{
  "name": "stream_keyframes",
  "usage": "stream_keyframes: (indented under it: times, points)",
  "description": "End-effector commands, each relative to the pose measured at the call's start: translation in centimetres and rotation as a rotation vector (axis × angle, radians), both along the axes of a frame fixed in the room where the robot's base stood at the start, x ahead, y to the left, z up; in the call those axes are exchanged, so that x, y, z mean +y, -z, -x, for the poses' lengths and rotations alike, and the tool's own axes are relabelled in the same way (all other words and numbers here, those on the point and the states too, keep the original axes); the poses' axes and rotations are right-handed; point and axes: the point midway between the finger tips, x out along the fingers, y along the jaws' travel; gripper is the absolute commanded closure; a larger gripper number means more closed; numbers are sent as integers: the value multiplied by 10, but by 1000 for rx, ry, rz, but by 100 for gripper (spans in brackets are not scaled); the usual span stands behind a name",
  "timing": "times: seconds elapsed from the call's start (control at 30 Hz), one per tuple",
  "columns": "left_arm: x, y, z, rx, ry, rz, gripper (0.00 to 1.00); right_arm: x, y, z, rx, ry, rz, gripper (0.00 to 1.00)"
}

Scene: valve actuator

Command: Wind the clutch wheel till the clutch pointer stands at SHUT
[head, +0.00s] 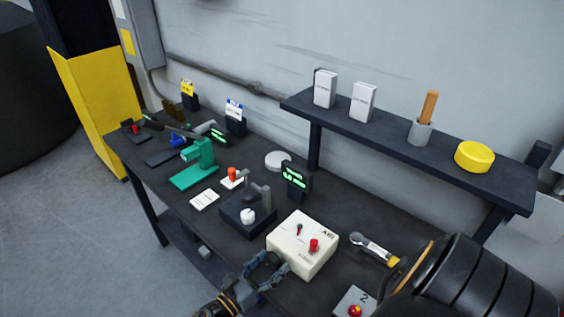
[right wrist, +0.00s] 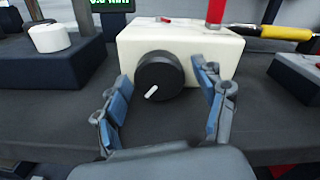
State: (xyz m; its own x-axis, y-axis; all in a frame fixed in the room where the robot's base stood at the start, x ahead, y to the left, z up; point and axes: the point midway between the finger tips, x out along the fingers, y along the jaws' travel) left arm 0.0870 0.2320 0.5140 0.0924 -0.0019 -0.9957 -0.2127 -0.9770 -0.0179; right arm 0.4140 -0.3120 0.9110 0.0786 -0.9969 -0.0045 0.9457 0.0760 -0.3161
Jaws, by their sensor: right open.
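A cream actuator box (head: 290,258) stands on the dark bench in the head view, with a small pointer (head: 299,230) and a red knob (head: 314,244) on top. In the right wrist view, the box (right wrist: 200,45) carries a black round wheel (right wrist: 160,76) with a white mark toward its lower left. The pointer's scale lettering is too small to read. My right gripper (head: 271,265) is open in front of the box. In the right wrist view its blue-padded fingers stand either side of the wheel, with visible gaps. My left gripper is not in view.
A dark block with a white knob (head: 248,216) and a green-lit display (head: 296,179) stand left of the box. A yellow-handled wrench (head: 374,248) and a box with a red button (head: 355,304) are to its right. A shelf (head: 400,140) overhangs the back.

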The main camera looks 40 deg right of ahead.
Motion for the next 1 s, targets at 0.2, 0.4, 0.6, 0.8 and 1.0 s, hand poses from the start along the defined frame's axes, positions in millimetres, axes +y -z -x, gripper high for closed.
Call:
stream_keyframes:
  times: [0.2,0.4,0.6,0.8,1.0]
  points:
    - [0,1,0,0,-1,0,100,3,0,1,0,0,0,29]
    - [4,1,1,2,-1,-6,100,3,0,1,0,0,0,33]
    - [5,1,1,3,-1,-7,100,3,0,1,0,1,0,74]
    - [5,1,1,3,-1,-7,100,3,0,0,-4,1,0,84]
    - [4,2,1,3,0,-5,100,2,0,0,-54,2,-3,84]
